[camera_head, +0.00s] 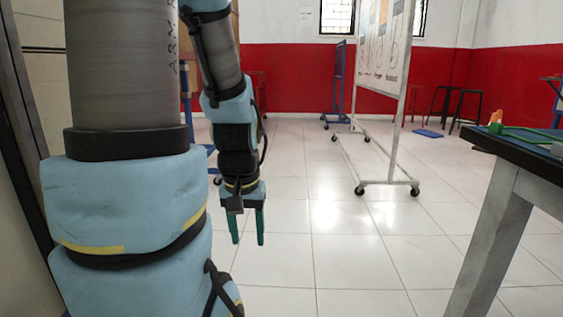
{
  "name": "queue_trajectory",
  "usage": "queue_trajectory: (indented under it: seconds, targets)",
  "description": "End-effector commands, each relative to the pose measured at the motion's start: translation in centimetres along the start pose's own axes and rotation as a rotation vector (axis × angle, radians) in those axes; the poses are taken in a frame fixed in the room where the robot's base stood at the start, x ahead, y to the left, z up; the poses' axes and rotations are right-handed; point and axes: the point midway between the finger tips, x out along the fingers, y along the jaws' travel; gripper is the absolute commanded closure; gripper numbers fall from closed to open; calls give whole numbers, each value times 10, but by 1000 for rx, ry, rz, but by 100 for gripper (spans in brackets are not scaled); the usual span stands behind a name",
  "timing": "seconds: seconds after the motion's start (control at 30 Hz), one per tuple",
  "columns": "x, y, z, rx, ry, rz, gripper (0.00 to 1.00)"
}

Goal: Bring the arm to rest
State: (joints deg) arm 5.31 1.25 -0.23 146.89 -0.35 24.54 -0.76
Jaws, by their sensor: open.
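My arm is on the left of the head view, with blue padded covers and grey links. It bends over at the top and hangs down to my gripper (247,229). The two green fingers point straight down with a gap between them. Nothing shows between the fingers. The gripper hangs in front of the white tiled floor (290,270), touching nothing that I can see.
A dark-topped table (520,146) with an orange item (496,121) and a green item (530,134) stands at the right. A wheeled whiteboard (384,55) stands behind. Stools (467,107) are by the red wall (290,75). The middle floor is clear.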

Motion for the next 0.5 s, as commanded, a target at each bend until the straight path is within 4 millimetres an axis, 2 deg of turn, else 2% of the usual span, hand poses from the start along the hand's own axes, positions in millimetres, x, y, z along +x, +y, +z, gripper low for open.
queue_trajectory:
  seconds: [0.03, 0.27, 0.37, 0.5]
  targets:
    - [-20, 3, -5, 13, 7, 1, 48]
    - [-60, 4, -11, 18, 10, 1, 48]
    - [-83, 4, -14, 19, 10, 1, 48]
    - [-126, 4, -19, 20, 11, 1, 48]
